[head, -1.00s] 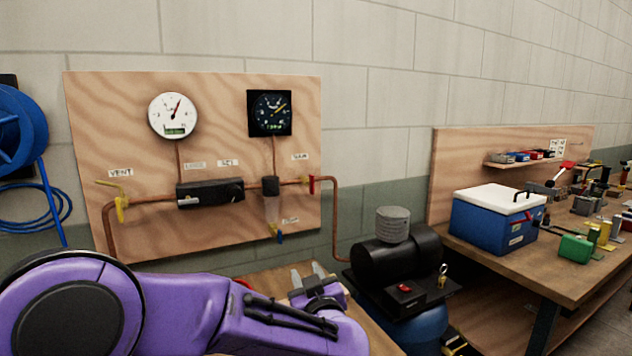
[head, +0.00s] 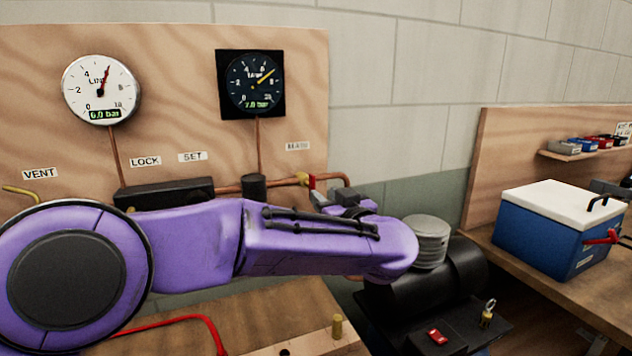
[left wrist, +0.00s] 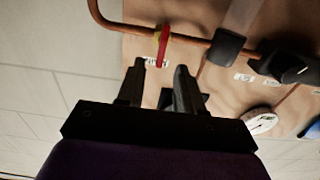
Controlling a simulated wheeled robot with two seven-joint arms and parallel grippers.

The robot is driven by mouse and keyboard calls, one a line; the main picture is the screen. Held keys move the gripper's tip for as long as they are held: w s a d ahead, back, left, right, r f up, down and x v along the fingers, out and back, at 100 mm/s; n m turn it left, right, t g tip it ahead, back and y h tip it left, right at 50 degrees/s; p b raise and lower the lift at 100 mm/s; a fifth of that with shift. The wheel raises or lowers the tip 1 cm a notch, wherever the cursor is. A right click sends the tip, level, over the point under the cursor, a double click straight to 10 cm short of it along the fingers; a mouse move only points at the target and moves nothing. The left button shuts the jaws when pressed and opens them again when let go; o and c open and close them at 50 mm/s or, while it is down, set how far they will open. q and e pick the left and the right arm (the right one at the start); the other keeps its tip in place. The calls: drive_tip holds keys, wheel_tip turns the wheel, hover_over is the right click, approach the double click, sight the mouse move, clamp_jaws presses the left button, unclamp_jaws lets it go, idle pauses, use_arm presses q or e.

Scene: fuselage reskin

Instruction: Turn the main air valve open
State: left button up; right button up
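The main air valve has a red handle (head: 311,181) on a brass body, on the copper pipe at the board's right end. In the left wrist view its red handle (left wrist: 163,43) stands crosswise to the pipe, just beyond my fingertips. My left gripper (head: 333,197) is beside the valve, slightly below and right of it in the head view. In the left wrist view the left gripper (left wrist: 159,72) is open, with an empty gap between its fingers. No contact with the handle is visible. My right gripper is not in view.
The wooden board (head: 170,60) carries a white gauge (head: 101,88), a black gauge (head: 251,84) and a black regulator block (head: 163,192). My left arm hides the lower board. A compressor (head: 430,285) stands below right, and a blue cooler (head: 555,230) sits on the right-hand bench.

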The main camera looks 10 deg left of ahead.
sight(312, 186)
use_arm(q)
drive_tip(key=x, duration=0.2)
drive_tip(key=p+x, duration=0.1)
drive_tip(key=x, duration=0.5)
drive_tip(key=shift+w+f+p, duration=0.15)
drive_tip(key=shift+f+p, duration=0.1)
drive_tip(key=shift+p, duration=0.1)
drive_tip(key=shift+s+a+r, duration=0.1)
drive_tip(key=shift+s+r, duration=0.2)
drive_tip(key=shift+s, duration=0.15)
drive_tip(key=shift+w+f, duration=0.1)
clamp_jaws()
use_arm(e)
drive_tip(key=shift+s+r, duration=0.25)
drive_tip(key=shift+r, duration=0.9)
